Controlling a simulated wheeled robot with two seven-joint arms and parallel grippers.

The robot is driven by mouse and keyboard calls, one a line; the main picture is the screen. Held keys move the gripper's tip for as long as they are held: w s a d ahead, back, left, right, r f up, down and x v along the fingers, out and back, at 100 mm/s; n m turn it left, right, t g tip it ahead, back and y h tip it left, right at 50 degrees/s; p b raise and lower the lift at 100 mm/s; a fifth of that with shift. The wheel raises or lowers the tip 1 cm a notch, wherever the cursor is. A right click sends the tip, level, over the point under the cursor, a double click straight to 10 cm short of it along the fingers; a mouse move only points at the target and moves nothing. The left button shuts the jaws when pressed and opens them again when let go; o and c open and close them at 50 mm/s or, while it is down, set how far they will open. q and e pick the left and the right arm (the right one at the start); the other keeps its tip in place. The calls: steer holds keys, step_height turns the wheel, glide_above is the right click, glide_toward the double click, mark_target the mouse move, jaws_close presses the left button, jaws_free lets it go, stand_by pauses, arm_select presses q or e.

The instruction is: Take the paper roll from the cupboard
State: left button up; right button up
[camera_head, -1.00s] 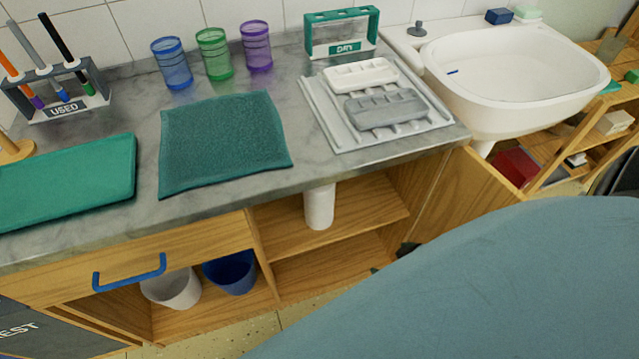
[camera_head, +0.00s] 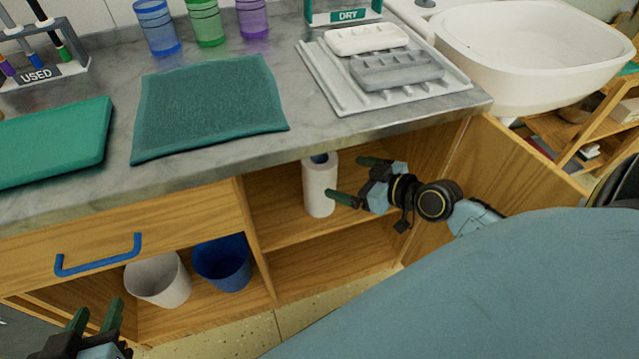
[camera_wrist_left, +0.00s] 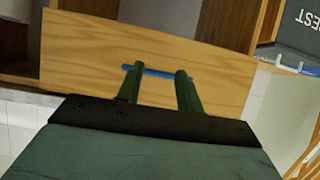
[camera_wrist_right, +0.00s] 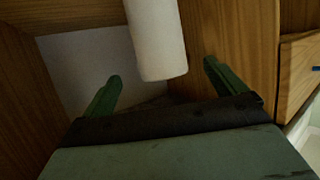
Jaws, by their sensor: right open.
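The white paper roll (camera_head: 320,188) stands upright on the upper shelf of the open cupboard (camera_head: 278,230), below the counter. My right gripper (camera_head: 352,180) is at the cupboard opening, just right of the roll, with its green fingers pointing at it. In the right wrist view the roll (camera_wrist_right: 157,40) shows ahead, between and beyond the open fingers (camera_wrist_right: 160,85); they do not appear to touch it. My left gripper (camera_head: 97,315) is low at the left, open and empty, in front of the drawer side. The left wrist view shows its fingers (camera_wrist_left: 155,80) spread.
A drawer with a blue handle (camera_head: 98,256) is left of the cupboard. A white bin (camera_head: 158,280) and a blue bin (camera_head: 223,264) stand below it. The open cupboard door (camera_head: 500,165) is to the right. The counter edge overhangs the roll.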

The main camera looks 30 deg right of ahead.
mark_target(328, 162)
steer(key=shift+w+a, duration=0.35)
steer(key=shift+w, duration=0.55)
steer(key=shift+w+a, duration=0.3)
steer(key=shift+w, duration=0.6)
steer(key=w, duration=0.2)
steer(key=w+a+b, duration=0.1)
steer(key=shift+w+a, duration=0.15)
steer(key=shift+w, duration=0.25)
steer(key=shift+w+a+f+b, duration=0.15)
steer(key=shift+w+f+b, duration=0.1)
steer(key=shift+w+b, duration=0.15)
arm_select(q)
step_height(328, 162, up, 8)
steer(key=w+d+t+h, duration=0.2)
steer(key=t, duration=0.3)
steer(key=shift+w+d, duration=0.15)
arm_select(e)
steer(key=shift+w, duration=0.15)
arm_select(q)
steer(key=shift+f, duration=0.1)
arm_select(e)
steer(key=c, duration=1.4)
arm_select(q)
steer(key=shift+f, duration=0.1)
